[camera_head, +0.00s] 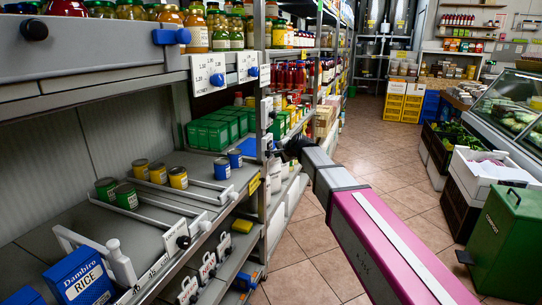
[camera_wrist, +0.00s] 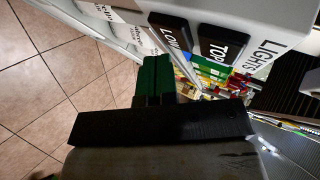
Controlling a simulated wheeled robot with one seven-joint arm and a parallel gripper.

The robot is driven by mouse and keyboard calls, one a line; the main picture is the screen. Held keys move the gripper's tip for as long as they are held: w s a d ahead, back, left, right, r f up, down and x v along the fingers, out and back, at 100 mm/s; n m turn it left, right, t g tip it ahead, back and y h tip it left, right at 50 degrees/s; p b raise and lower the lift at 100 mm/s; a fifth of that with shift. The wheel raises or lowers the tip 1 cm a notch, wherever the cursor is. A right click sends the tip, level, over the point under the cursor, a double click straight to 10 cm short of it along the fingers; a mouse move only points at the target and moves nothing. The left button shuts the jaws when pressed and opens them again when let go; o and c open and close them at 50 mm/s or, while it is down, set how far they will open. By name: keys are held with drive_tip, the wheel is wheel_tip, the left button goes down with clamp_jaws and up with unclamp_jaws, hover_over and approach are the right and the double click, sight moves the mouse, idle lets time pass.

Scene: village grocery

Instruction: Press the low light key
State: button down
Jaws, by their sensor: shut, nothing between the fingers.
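In the wrist view a white panel marked LIGHTS (camera_wrist: 268,52) carries two dark keys. The low key (camera_wrist: 170,31), marked LOW, is on the left, and the top key (camera_wrist: 222,45), marked TOP, is to its right. My gripper (camera_wrist: 156,62) has green fingers that are shut and empty. Their tips lie just below the low key in the picture; I cannot tell whether they touch it. In the head view my gripper (camera_head: 289,147) is dark and small beside the shelf post, and the key labels cannot be read there.
Shelves with jars (camera_head: 225,30), cans (camera_head: 178,177) and a rice box (camera_head: 78,278) stand on the left. A green bin (camera_head: 508,240) and a glass counter (camera_head: 515,100) stand on the right. The tiled aisle (camera_head: 370,130) between is clear beyond my arm.

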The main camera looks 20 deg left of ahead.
drive_tip(key=d, duration=0.6)
drive_tip(key=shift+s, duration=0.2)
idle(0.4)
